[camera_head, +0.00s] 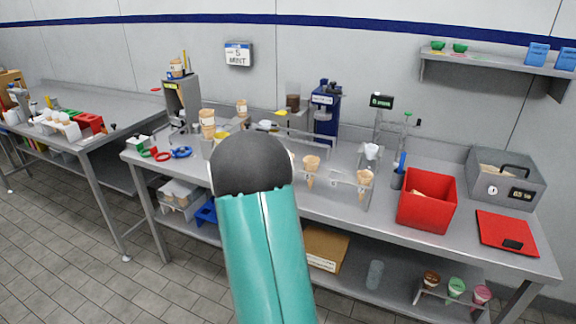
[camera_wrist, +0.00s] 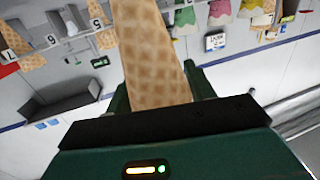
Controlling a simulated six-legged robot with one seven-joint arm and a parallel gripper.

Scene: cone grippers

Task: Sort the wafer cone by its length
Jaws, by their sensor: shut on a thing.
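A tan wafer cone (camera_wrist: 155,60) with a waffle pattern fills the middle of the wrist view. My gripper (camera_wrist: 158,88) is shut on it, with dark green fingers on both sides. The cone's far end runs out of the picture, so its full length is hidden. In the head view my own arm hides the gripper and held cone. Two other cones, a left one (camera_head: 311,168) and a right one (camera_head: 364,180), stand in a clear rack on the bench. Small L and S labels (camera_wrist: 50,39) show at the upper left of the wrist view, near more cones (camera_wrist: 105,40).
A red bin (camera_head: 428,212) with tan pieces inside stands right of the rack. A grey box (camera_head: 520,188) and a red pad (camera_head: 500,228) are farther right. Stacked cones (camera_head: 207,120) and a blue machine (camera_head: 325,112) stand toward the back. A second bench (camera_head: 110,105) is at left.

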